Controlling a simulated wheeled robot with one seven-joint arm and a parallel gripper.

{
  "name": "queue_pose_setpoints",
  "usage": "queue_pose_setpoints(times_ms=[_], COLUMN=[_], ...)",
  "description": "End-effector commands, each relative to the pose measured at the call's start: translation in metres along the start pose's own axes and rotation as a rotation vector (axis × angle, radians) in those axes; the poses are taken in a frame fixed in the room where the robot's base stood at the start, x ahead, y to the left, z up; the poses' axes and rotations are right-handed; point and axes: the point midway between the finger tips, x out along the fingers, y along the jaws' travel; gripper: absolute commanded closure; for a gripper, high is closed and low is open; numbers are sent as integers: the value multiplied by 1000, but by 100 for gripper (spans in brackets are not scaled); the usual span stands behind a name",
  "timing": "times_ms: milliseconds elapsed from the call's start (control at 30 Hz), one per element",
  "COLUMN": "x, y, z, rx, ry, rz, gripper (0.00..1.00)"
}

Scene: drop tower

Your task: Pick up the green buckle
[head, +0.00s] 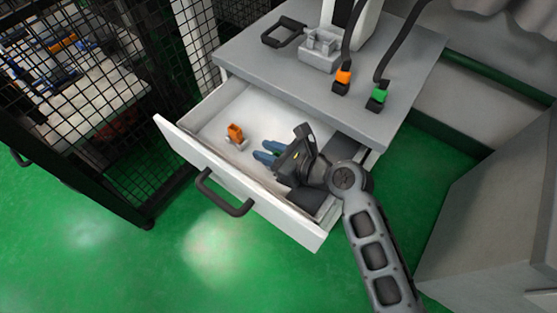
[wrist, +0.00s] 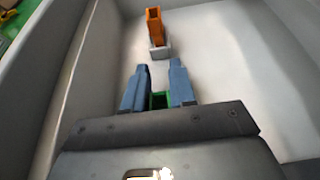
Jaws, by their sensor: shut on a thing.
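The green buckle (wrist: 161,101) is in the wrist view between the two blue fingers of my gripper (wrist: 158,88). My gripper is shut on it, with a finger on each side. Only part of the buckle shows; its lower part is hidden behind my gripper's body. In the head view my gripper (head: 265,152) is inside the open drawer (head: 258,182), and little of the buckle can be made out there. I cannot tell whether the buckle touches the drawer floor.
An orange buckle (head: 235,132) on a grey base stands in the drawer ahead of my fingers. The grey worktop (head: 290,75) above holds a grey block (head: 320,50), an orange connector (head: 343,78) and a green connector (head: 378,98) on black straps. A black mesh fence (head: 75,90) stands left.

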Motion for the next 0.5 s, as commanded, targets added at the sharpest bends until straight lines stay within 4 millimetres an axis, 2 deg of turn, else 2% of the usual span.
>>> queue_pose_setpoints(times_ms=[33,133,500], x=[0,0,-2], y=[0,0,0], z=[0,0,4], rx=[0,0,-1], ry=[0,0,-1], rz=[0,0,0], gripper=[91,100,100])
